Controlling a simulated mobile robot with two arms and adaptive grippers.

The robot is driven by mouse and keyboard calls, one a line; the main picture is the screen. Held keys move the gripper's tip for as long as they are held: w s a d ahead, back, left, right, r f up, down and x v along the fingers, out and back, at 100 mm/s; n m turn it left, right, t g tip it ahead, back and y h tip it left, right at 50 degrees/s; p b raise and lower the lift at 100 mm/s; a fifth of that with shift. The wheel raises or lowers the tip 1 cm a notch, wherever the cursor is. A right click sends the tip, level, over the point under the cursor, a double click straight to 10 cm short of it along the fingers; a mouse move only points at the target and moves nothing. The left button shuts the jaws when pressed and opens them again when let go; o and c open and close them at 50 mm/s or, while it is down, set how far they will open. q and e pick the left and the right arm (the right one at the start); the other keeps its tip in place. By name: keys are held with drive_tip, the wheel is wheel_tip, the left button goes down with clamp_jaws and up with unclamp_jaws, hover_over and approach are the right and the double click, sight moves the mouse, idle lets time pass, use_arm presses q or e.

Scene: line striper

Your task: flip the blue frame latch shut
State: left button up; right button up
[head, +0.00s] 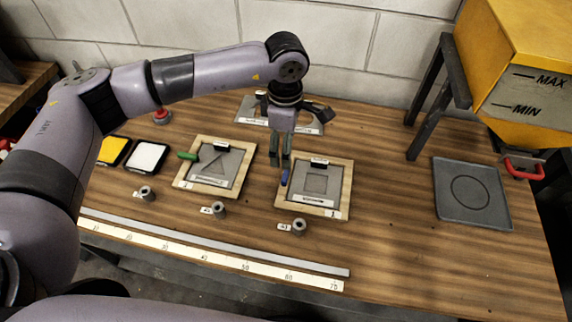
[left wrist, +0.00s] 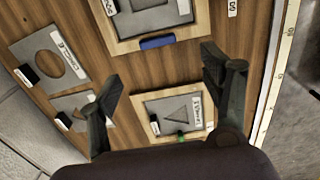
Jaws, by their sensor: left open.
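The blue latch (head: 284,178) sits on the left rail of the right-hand wooden frame (head: 345,190), which holds a grey plate with a square outline. In the left wrist view the blue latch (left wrist: 157,43) lies lengthwise along the rail of its frame (left wrist: 122,46). My left gripper (head: 280,163) points down just above and behind the latch, apart from it as far as I can see. In the left wrist view the gripper (left wrist: 160,75) is open, with nothing between its fingers. My right gripper is not in view.
Left of it stands another wooden frame (head: 248,168) with a green latch (head: 187,156). Small grey cylinders (head: 219,209) and a ruler (head: 220,258) lie in front. A yellow hopper (head: 520,60) and dark tray (head: 470,215) are right.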

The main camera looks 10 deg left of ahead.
sight(286, 172)
use_arm(q)
wheel_tip(286, 172, down, 10)
drive_tip(key=p, duration=0.2)
drive_tip(key=shift+w+p, duration=0.15)
drive_tip(key=shift+p, duration=0.25)
drive_tip(key=shift+f, duration=0.3)
drive_tip(key=shift+w+f, duration=0.1)
drive_tip(key=shift+f, duration=0.25)
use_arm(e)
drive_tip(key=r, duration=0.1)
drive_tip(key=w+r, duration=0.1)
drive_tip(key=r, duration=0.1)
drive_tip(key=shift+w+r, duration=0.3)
use_arm(q)
drive_tip(key=shift+c, duration=0.4)
drive_tip(key=c, duration=1.1)
